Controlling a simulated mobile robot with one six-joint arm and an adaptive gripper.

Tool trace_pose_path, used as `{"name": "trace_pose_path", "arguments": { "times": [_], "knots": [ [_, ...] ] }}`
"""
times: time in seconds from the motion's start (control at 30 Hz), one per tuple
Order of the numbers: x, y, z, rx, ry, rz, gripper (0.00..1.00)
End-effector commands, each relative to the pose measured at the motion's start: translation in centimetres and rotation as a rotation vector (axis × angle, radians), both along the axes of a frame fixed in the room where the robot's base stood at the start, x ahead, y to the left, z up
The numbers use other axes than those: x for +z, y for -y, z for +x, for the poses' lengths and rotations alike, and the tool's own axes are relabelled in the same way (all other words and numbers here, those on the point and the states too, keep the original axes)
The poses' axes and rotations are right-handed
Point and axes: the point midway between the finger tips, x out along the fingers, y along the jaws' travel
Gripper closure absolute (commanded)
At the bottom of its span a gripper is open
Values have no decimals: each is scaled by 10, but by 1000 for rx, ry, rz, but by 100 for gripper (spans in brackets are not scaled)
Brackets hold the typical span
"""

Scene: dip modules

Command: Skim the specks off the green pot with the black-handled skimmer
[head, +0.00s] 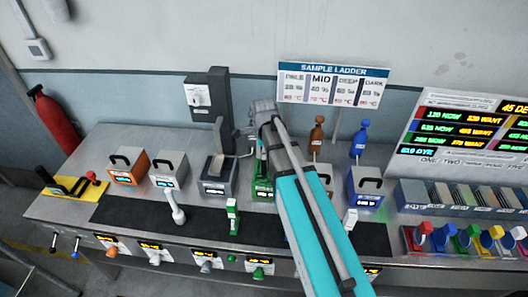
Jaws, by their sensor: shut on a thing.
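The green pot (263,188) stands in the row on the bench, a little right of the dark grey pot. My arm covers its right side and most of its top, so its inside and any specks are hidden. My gripper (243,133) is above and slightly left of the green pot, seen small and from behind. It is shut on a thin tool, apparently the skimmer, of which only a slim grey piece shows by the jaws. Its black handle cannot be made out. I cannot tell whether the tool touches the pot.
The dark grey pot (219,186) stands close on the left, a dark post (219,90) behind it. Grey (168,170) and orange (128,167) boxes stand farther left, a blue one (366,187) right. A yellow mat (68,192) lies at the left end. A black strip (140,212) runs along the front.

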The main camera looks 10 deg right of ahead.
Motion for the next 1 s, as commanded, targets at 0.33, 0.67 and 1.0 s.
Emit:
{"name": "trace_pose_path", "arguments": {
  "times": [0.33, 0.67, 1.0],
  "knots": [
    [0, 10, -3, -1, 0, 0, 100],
    [0, 23, -8, 0, 0, 0, 100],
    [0, 31, -10, 0, 0, 0, 100]
  ]
}}
